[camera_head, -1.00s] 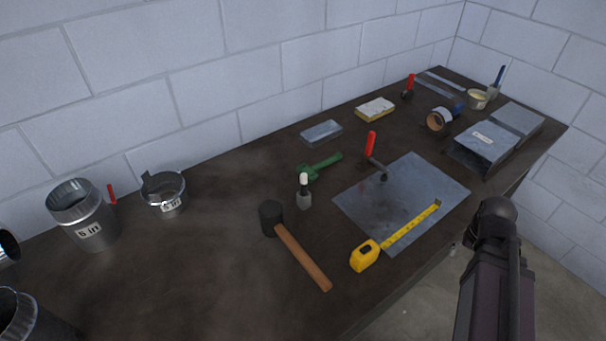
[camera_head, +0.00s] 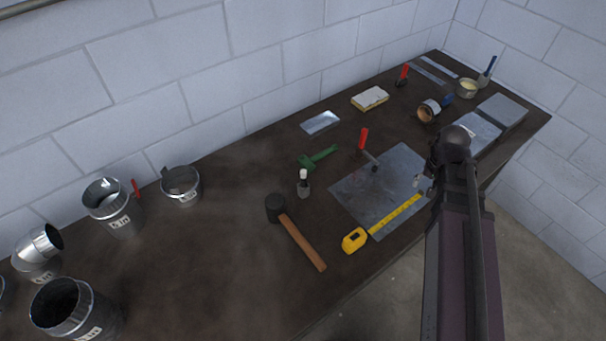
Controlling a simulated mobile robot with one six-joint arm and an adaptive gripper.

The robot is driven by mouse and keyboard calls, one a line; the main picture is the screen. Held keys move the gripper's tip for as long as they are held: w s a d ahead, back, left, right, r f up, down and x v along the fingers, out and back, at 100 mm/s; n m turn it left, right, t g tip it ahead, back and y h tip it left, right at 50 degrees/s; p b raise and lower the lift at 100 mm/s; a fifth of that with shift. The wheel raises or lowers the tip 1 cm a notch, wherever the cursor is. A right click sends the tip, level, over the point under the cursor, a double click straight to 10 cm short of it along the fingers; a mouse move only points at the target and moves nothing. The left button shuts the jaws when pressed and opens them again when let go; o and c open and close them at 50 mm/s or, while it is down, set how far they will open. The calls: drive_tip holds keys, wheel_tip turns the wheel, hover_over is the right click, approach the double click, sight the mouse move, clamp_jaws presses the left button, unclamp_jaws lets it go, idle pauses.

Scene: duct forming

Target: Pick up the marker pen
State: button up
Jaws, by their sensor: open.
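I cannot make out the marker pen for certain. A small upright item with a white top and grey lower part (camera_head: 304,184) stands mid-table, but I cannot tell what it is. A thin red item (camera_head: 136,188) stands partly hidden behind a labelled duct at the left. My gripper (camera_head: 424,186) is at the right, over the right side of the grey metal sheet (camera_head: 350,192), open and mostly hidden by my own arm. It is well to the right of both items, and I see nothing held in it.
Metal ducts (camera_head: 112,208) stand at the left.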

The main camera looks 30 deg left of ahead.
drive_tip(key=a+n, duration=0.1)
drive_tip(key=a, duration=1.7)
drive_tip(key=n, duration=0.1)
approach(302, 171)
drive_tip(key=shift+w+d+f+g, duration=0.3)
drive_tip(key=shift+w+d+f, duration=0.15)
drive_tip(key=shift+w, duration=0.15)
drive_tip(key=shift+s+a+n, duration=0.3)
drive_tip(key=shift+a, duration=0.3)
drive_tip(key=shift+f, duration=0.1)
wheel_tip(302, 171, down, 8)
drive_tip(key=b, duration=0.8)
drive_tip(key=shift+f, duration=0.25)
